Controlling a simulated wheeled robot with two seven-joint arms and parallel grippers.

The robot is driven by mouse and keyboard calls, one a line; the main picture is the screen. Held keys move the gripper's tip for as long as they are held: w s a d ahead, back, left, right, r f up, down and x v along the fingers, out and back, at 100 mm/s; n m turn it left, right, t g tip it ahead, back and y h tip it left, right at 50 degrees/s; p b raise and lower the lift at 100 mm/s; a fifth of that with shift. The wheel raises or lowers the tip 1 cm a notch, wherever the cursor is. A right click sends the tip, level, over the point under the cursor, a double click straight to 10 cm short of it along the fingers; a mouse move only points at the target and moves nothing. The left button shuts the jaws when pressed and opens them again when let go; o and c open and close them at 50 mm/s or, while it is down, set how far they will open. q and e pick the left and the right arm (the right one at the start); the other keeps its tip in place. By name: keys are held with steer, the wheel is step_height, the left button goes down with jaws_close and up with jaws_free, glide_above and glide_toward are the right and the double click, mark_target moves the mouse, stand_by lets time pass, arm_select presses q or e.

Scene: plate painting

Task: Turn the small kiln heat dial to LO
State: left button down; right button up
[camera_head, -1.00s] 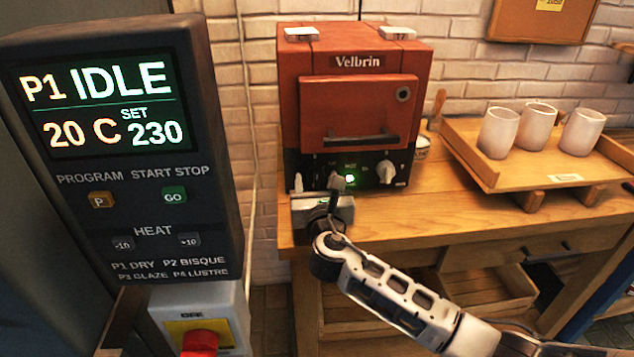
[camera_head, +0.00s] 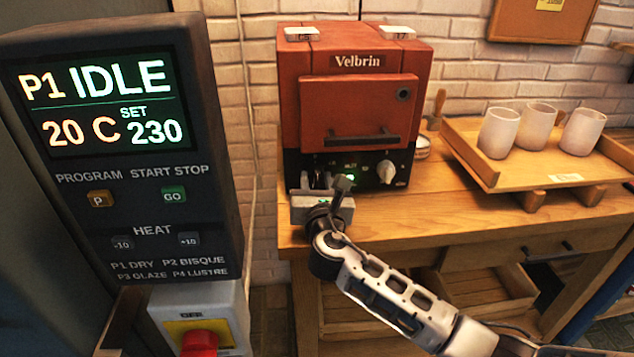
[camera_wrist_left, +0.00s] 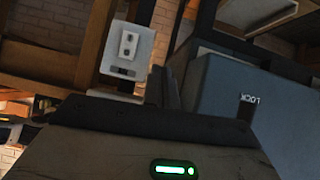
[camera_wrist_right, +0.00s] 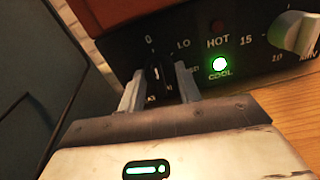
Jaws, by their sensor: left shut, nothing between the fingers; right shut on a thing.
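The small kiln (camera_head: 350,115) is a red box with a black front panel on the bench. Its heat dial (camera_wrist_right: 157,75) is a small black knob with a white mark, in the right wrist view. The "0" is up and left of it, and "LO" is up and right. My right gripper (camera_wrist_right: 158,88) is shut on the dial, one finger on each side. The fingers hide part of the dial and its lower marks. In the head view this gripper (camera_head: 318,183) is at the panel's left part. My left gripper (camera_wrist_left: 168,88) is shut and empty, its fingers dark and hard to see.
A tray (camera_head: 520,180) with white cups stands right on the bench. A large control box (camera_head: 120,200) fills the left.

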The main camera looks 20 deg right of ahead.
steer(key=m+b, duration=0.1)
steer(key=m, duration=0.4)
steer(key=shift+f, duration=0.1)
steer(key=m+b, duration=0.1)
steer(key=m, duration=0.4)
steer(key=shift+a, duration=0.1)
steer(key=shift+m+b, duration=0.3)
steer(key=shift+m, duration=0.1)
